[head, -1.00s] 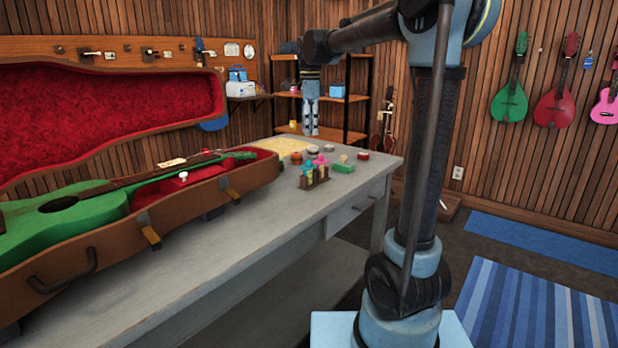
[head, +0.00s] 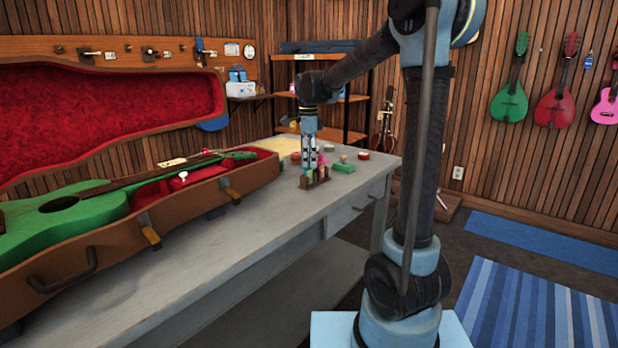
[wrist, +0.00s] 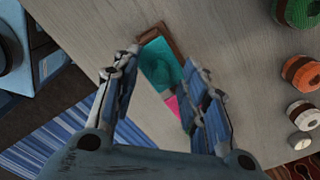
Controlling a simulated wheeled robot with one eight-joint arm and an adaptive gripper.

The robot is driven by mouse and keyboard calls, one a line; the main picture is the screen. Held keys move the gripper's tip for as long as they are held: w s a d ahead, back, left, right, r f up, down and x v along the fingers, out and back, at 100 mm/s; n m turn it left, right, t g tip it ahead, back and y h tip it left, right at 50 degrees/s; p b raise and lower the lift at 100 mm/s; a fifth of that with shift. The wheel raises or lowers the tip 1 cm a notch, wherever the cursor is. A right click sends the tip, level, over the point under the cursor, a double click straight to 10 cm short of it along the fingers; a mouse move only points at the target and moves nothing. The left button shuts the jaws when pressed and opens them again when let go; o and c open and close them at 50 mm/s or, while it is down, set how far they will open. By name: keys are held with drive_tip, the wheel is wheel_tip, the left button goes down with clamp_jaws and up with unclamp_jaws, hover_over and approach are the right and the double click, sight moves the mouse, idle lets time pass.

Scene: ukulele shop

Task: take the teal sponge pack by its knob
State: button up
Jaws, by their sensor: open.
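The teal sponge pack (wrist: 158,66) shows in the wrist view between my gripper's fingers, partly over a brown wooden holder (wrist: 151,34). Its knob cannot be made out clearly. My gripper (wrist: 160,64) is open, with one finger on either side of the teal pack; I see no clear contact. In the head view my gripper (head: 310,162) points down just behind the small wooden holder (head: 314,183) on the workbench and largely hides the teal pack. A pink piece (wrist: 171,104) lies beside the teal one.
In the wrist view a green roll (wrist: 297,12), an orange roll (wrist: 303,73) and a white roll (wrist: 302,114) lie at the right. An open guitar case (head: 200,200) fills the bench's left.

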drive_tip(key=shift+f, duration=0.1)
clamp_jaws()
idle(0.3)
